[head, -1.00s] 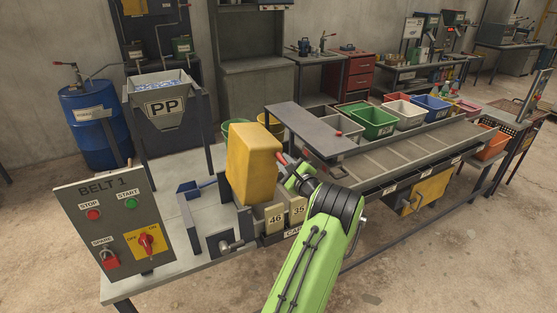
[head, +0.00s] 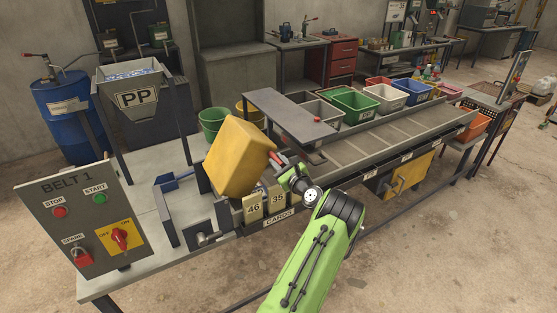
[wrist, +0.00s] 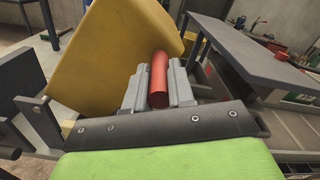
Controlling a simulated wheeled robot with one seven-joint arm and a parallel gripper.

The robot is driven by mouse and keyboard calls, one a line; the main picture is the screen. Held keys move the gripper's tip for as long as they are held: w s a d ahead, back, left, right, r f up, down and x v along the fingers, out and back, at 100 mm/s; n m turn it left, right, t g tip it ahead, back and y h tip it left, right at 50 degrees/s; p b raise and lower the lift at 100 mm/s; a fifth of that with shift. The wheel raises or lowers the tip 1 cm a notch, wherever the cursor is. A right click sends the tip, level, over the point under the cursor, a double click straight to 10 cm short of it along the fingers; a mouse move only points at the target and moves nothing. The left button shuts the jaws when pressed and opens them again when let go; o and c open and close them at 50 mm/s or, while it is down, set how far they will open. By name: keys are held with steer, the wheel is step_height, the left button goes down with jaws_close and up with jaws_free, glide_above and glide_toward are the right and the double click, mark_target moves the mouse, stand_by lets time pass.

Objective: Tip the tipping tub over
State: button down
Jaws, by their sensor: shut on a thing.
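The yellow tipping tub (head: 236,157) stands above the left end of the bench, tilted to the right at the top. It also fills the upper left of the wrist view (wrist: 105,50). A red handle (wrist: 159,78) sticks out from the tub towards me. My gripper (head: 277,163) is at the tub's right side; in the wrist view its grey jaws (wrist: 158,88) are shut on the red handle. The tub's inside is hidden from me.
Number cards (head: 264,202) stand just below the tub. A grey overhead plate (head: 290,115) lies to the right, with several coloured bins behind the belt (head: 380,145). The BELT 1 panel (head: 90,215) stands at the front left. Open floor lies in front.

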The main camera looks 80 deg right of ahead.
steer(key=shift+s+f, duration=0.15)
steer(key=shift+f, duration=0.25)
steer(key=c, duration=1)
jaws_free()
steer(key=shift+d, duration=0.15)
steer(key=shift+o, duration=0.2)
steer(key=shift+r, duration=0.1)
steer(key=b+v, duration=0.1)
steer(key=v, duration=1.5)
steer(key=shift+b, duration=0.3)
